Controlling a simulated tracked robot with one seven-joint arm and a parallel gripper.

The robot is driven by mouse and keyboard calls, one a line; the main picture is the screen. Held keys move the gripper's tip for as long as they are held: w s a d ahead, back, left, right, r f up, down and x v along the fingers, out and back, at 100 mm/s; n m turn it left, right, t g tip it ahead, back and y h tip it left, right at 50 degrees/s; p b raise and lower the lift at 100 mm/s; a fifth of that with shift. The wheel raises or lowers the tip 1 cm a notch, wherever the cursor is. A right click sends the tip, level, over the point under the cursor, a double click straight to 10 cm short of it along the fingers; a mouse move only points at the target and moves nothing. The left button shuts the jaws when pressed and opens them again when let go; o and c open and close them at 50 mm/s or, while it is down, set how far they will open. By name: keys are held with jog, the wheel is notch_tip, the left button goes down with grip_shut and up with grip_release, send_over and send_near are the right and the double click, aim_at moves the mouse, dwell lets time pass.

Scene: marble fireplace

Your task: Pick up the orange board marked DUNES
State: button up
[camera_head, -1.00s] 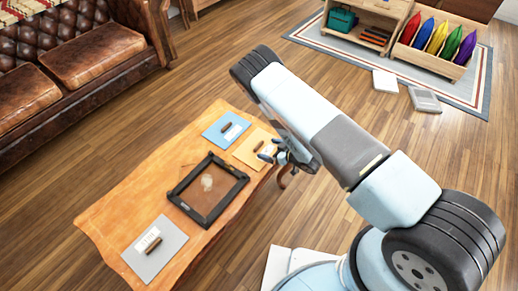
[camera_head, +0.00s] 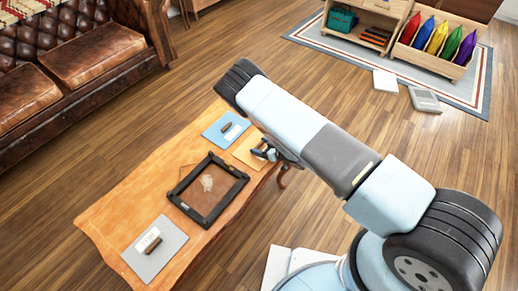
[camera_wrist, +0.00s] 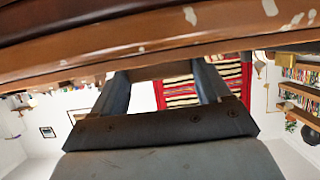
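The orange board (camera_head: 246,152) lies on the far right end of the wooden table, beside the blue board. Its marking cannot be read, and its right part and handle are hidden behind my gripper. My gripper (camera_head: 265,153) is low over the board's right side in the head view. In the wrist view my gripper (camera_wrist: 163,85) shows two fingers well apart. A brown strip (camera_wrist: 165,70) crosses between their tips; I cannot tell whether it is the board's handle or whether the fingers touch it.
The table (camera_head: 150,190) also holds a blue board (camera_head: 222,134), a black frame (camera_head: 181,201) and a grey board (camera_head: 160,262). A leather sofa (camera_head: 90,55) stands at the left. A shelf with coloured cushions (camera_head: 437,38) is at the back right. Open floor lies between.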

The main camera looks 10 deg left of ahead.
jog(key=c, duration=0.7)
jog(key=shift+o, duration=0.2)
jog(key=shift+r, duration=0.1)
